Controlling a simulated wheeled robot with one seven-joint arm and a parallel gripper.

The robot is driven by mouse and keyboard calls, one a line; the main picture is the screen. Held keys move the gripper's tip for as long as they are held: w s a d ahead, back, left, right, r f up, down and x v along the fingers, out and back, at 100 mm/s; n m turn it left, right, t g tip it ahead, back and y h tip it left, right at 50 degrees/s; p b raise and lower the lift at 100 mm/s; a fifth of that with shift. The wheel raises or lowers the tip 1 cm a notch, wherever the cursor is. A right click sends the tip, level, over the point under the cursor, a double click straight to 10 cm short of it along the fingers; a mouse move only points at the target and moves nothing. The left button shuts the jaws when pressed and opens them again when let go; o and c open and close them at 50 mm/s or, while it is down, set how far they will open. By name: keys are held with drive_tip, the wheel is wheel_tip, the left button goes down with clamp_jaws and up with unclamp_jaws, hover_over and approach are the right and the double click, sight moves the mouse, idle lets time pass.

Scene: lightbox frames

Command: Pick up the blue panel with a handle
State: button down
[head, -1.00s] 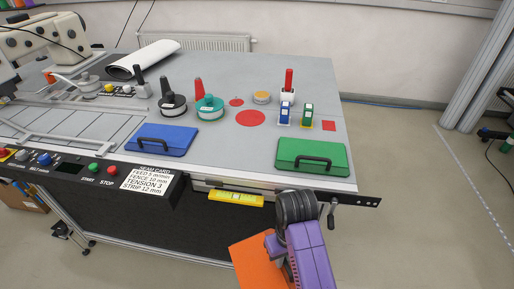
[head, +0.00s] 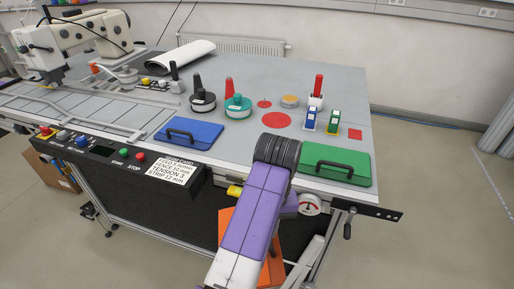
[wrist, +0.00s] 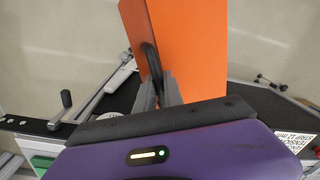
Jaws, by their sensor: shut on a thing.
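The blue panel (head: 190,134) lies flat on the grey table near its front edge, left of centre in the head view, its black handle on top. My gripper (wrist: 160,92) is shut on the black handle (wrist: 152,62) of an orange panel (wrist: 180,45), seen in the wrist view. In the head view my purple arm hides the fingers and part of the orange panel, which hangs in front of the table, below its top. My gripper is apart from the blue panel, to its right and lower.
A green panel (head: 337,164) with a black handle lies on the table at right. Behind are a black spool (head: 202,102), a teal spool (head: 238,106) and blue and green blocks. A control panel (head: 105,158) and a gauge (head: 309,204) are on the front. Floor at right is clear.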

drive_tip(key=s+a+r+m+b, duration=0.15)
drive_tip(key=a+r+m, duration=0.25)
drive_tip(key=r, duration=0.6)
drive_tip(key=s+a+r+m, duration=0.2)
drive_tip(key=a+r+m, duration=0.25)
drive_tip(key=r, duration=0.55)
drive_tip(key=s+d+r+m, duration=0.1)
drive_tip(key=s+d+m, duration=0.3)
drive_tip(key=s+m, duration=0.2)
drive_tip(key=s+d+r+m, duration=0.2)
drive_tip(key=s+d+m, duration=0.1)
drive_tip(key=s+m, duration=0.4)
drive_tip(key=shift+s+d+m+t+h+b, duration=0.25)
drive_tip(key=shift+d+m+t+h+b, duration=0.15)
drive_tip(key=shift+m, duration=0.35)
